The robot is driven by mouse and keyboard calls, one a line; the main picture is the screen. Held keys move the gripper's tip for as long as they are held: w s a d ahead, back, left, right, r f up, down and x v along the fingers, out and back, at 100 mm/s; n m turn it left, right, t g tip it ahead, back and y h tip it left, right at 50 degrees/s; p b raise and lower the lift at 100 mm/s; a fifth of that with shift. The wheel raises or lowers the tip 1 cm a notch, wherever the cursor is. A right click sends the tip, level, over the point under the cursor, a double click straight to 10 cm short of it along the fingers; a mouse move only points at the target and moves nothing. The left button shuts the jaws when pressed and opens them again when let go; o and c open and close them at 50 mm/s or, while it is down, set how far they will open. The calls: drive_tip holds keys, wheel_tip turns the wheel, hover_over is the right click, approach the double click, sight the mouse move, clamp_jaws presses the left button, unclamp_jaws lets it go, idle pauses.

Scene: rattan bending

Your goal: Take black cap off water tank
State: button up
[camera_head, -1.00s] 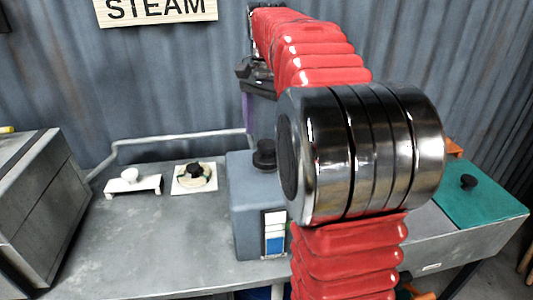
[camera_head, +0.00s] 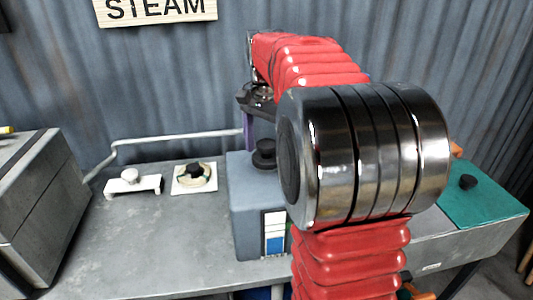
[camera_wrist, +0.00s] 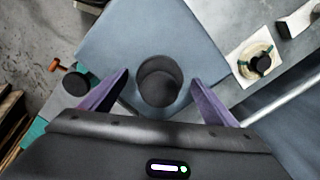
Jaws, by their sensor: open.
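The black cap (camera_head: 264,154) sits on top of the grey-blue water tank (camera_head: 243,200), which has a blue and white level window on its front. In the wrist view the cap (camera_wrist: 159,82) is seen from above, between and slightly beyond the fingertips. My gripper (camera_wrist: 159,80) is open, with its two purple fingers on either side of the cap and gaps between them and it. The tank's top (camera_wrist: 125,45) surrounds the cap. In the head view my arm hides the tank's right side and most of my gripper.
A white knob on a stand (camera_head: 130,180) and a black knob on a pale square plate (camera_head: 194,178) stand left of the tank on the metal table (camera_head: 150,235). A pipe (camera_head: 180,138) runs behind. A green lid with a black knob (camera_head: 485,205) is at right.

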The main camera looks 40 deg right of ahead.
sight(266, 144)
drive_tip(key=c, duration=1.1)
wheel_tip(266, 144, up, 10)
idle(0.4)
idle(0.5)
